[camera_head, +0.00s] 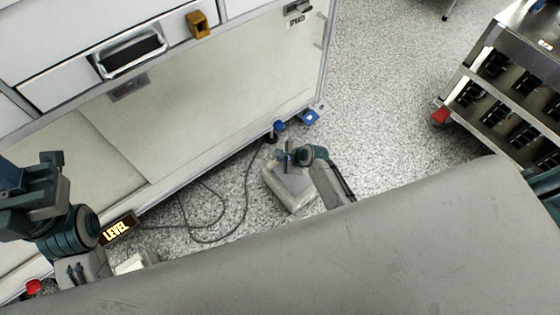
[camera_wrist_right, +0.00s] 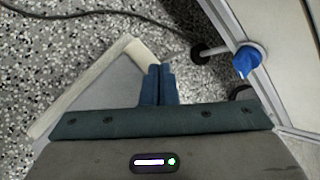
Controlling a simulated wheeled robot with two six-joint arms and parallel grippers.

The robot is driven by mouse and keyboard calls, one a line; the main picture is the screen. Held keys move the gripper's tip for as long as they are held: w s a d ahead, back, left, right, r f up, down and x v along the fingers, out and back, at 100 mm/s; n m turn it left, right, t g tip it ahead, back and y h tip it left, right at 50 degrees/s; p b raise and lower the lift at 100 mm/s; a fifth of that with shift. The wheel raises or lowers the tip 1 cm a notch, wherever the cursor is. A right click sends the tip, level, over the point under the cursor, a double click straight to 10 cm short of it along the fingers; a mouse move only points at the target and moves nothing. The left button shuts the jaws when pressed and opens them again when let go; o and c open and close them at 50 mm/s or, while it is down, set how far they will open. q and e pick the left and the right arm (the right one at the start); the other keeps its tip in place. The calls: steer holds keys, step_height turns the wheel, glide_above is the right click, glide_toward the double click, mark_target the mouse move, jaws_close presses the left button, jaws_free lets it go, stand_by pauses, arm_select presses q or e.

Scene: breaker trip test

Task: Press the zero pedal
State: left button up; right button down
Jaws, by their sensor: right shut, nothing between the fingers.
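A foot pedal (camera_head: 292,192) with a grey top and cream sides sits on the speckled floor beside the cabinet; no label on it can be read. I take it for the zero pedal. My right gripper (camera_head: 287,157) is shut and empty, at the pedal's far end. In the right wrist view the closed blue fingers (camera_wrist_right: 158,84) overlap the pedal's grey top (camera_wrist_right: 105,88) near its cream rim; I cannot tell whether they touch. My left gripper (camera_head: 25,183) is at the left edge, and its finger opening is unclear.
A white cabinet (camera_head: 220,95) stands along the left, with a blue caster part (camera_head: 279,126) near the pedal; it also shows in the right wrist view (camera_wrist_right: 246,61). A dark cable (camera_head: 246,190) crosses the floor. A metal rack (camera_head: 480,75) stands right.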

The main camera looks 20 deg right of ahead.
steer(key=shift+s+d+f+b, duration=0.1)
steer(key=shift+s+f+b, duration=0.2)
steer(key=shift+f, duration=0.35)
steer(key=shift+s+f+b, duration=0.15)
steer(key=shift+f+b, duration=0.1)
steer(key=shift+f, duration=0.4)
stand_by(0.9)
steer(key=shift+r, duration=0.15)
steer(key=shift+s+r+p, duration=0.15)
steer(key=shift+r+p, duration=0.75)
steer(key=shift+p, duration=0.55)
steer(key=shift+r, duration=0.1)
steer(key=r+p, duration=0.2)
steer(key=w+r+p, duration=0.1)
steer(key=r+p, duration=0.2)
steer(key=shift+a+r+p, duration=0.2)
steer(key=shift+p, duration=0.15)
steer(key=shift+w, duration=0.1)
steer(key=shift+f, duration=0.1)
